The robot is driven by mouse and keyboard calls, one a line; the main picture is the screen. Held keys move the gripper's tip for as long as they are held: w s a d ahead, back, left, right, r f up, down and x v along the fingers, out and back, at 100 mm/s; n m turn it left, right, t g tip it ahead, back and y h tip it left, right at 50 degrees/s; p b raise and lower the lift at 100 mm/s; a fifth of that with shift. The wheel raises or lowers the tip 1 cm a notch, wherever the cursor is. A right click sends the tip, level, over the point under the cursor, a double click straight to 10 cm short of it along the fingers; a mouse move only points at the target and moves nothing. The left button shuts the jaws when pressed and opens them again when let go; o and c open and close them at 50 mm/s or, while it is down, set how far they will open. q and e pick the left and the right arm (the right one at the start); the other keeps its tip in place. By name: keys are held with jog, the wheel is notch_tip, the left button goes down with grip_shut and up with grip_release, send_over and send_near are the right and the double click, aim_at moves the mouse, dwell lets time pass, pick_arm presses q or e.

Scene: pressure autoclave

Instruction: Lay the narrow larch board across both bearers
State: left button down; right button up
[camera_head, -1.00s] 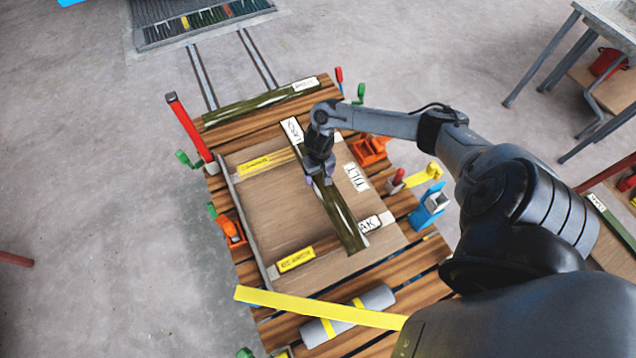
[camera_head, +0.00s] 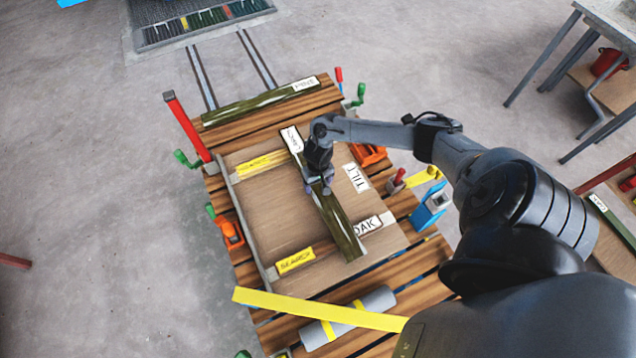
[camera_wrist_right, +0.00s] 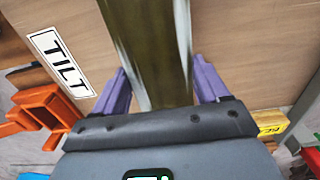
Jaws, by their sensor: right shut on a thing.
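The narrow larch board (camera_head: 338,222) is a long olive-green board with a white label at its far end. My right gripper (camera_head: 318,185) is shut on it near its middle. In the right wrist view the purple fingers of the gripper (camera_wrist_right: 160,85) stand on both sides of the board (camera_wrist_right: 150,40). The board spans the far bearer (camera_head: 262,163) and the near bearer (camera_head: 318,254), pale strips with yellow labels on the brown panel. I cannot tell whether it touches them. My left gripper is not in view.
Another green board (camera_head: 255,102) lies on the far end of the slatted deck. Orange blocks (camera_head: 368,154), a blue block (camera_head: 430,206) and red and green handles line the deck edges. A yellow bar (camera_head: 310,308) crosses a grey roll (camera_head: 380,298) at the near end.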

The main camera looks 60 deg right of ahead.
aim_at(318, 185)
jog(key=shift+f, duration=0.1)
jog(key=o, duration=1.6)
jog(key=shift+c, duration=0.2)
notch_tip(318, 185, up, 12)
jog(key=p, duration=0.4)
jog(key=a+r+n+t+y, duration=0.1)
jog(key=a+n+t, duration=0.55)
jog(key=a, duration=1.65)
jog(key=s+r+n+g, duration=0.2)
jog(key=s+r+g, duration=0.1)
jog(key=s+r, duration=0.6)
jog(key=shift+s+n+h, duration=0.35)
jog(key=shift+s+h, duration=0.05)
jog(key=shift+s, duration=0.55)
